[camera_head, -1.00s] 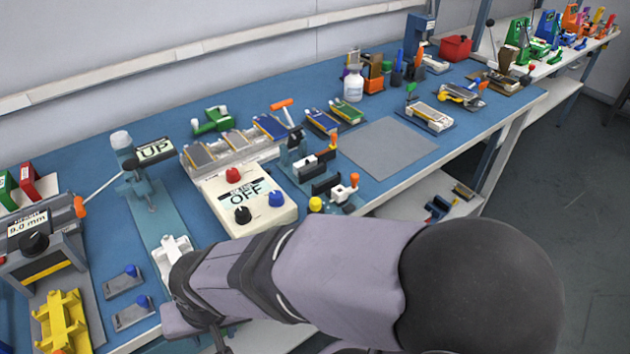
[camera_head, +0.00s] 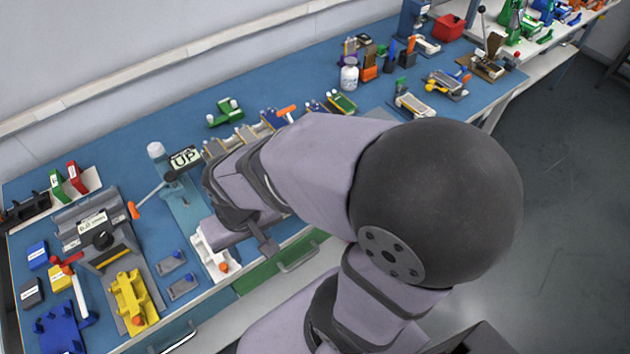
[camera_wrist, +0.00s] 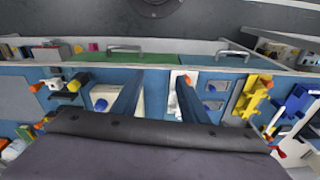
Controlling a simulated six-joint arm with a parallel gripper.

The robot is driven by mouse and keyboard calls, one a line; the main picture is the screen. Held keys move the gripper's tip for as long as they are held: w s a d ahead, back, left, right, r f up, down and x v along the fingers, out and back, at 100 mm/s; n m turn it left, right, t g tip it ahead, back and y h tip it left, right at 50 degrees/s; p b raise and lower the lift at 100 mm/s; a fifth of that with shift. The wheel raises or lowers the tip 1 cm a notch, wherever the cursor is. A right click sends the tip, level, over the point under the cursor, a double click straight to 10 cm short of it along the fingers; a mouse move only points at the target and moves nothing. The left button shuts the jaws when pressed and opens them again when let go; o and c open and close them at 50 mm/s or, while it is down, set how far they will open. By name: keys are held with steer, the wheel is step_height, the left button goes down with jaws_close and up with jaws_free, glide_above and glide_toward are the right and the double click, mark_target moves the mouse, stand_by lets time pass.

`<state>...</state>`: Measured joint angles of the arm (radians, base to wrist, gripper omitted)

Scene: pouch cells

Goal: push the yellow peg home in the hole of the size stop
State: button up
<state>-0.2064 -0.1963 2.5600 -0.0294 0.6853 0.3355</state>
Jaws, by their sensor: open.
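My gripper (camera_wrist: 158,92) is open in the wrist view, its two long dark fingers apart with bare blue bench between them. No held thing shows. A yellow round piece (camera_wrist: 73,83), which looks like the yellow peg, is left of the fingers, apart from them. It sits beside a small black fixture (camera_wrist: 66,95) with a white part and an orange knob (camera_wrist: 36,87); this may be the size stop, but the hole cannot be made out. In the head view now my arm hides this spot and most of my gripper.
A white cradle (camera_head: 212,250) with an orange knob stands near my gripper at the front edge. The white control box (camera_wrist: 103,97) lies left of the fingers. A yellow fixture (camera_head: 130,297) and a lever press (camera_head: 165,180) stand to the left. Drawer handles (camera_head: 297,255) project below the bench.

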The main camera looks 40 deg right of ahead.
steer(key=s+d+r+n+g+p, duration=0.1)
steer(key=d+r+p, duration=0.3)
steer(key=r+p, duration=1.05)
steer(key=w+d+f+n+t+h+b, duration=0.15)
steer(key=d+f+b, duration=0.35)
steer(key=d+f, duration=1.4)
steer(key=a+f+t+b, duration=0.1)
steer(key=f+t, duration=0.2)
steer(key=s+a+f+t+y+b, duration=0.1)
steer(key=a+f+t+b, duration=0.1)
steer(key=f+t, duration=0.2)
steer(key=a+f+t+y+b, duration=0.1)
steer(key=f+t+b, duration=0.1)
steer(key=f+t, duration=0.1)
steer(key=shift+s+a+f+t, duration=0.2)
steer(key=shift+a+f+t, duration=0.05)
steer(key=shift+a+f, duration=0.05)
steer(key=r+m+t+h+b, duration=0.1)
steer(key=t, duration=0.1)
steer(key=r+m+t+h+b, duration=0.1)
steer(key=r+h, duration=0.1)
steer(key=r+m+t+h+b, duration=0.1)
steer(key=r+m+t, duration=0.1)
steer(key=shift+d+r+t+h, duration=0.25)
steer(key=shift+d+t, duration=0.05)
steer(key=shift+d, duration=0.1)
steer(key=shift+w, duration=0.1)
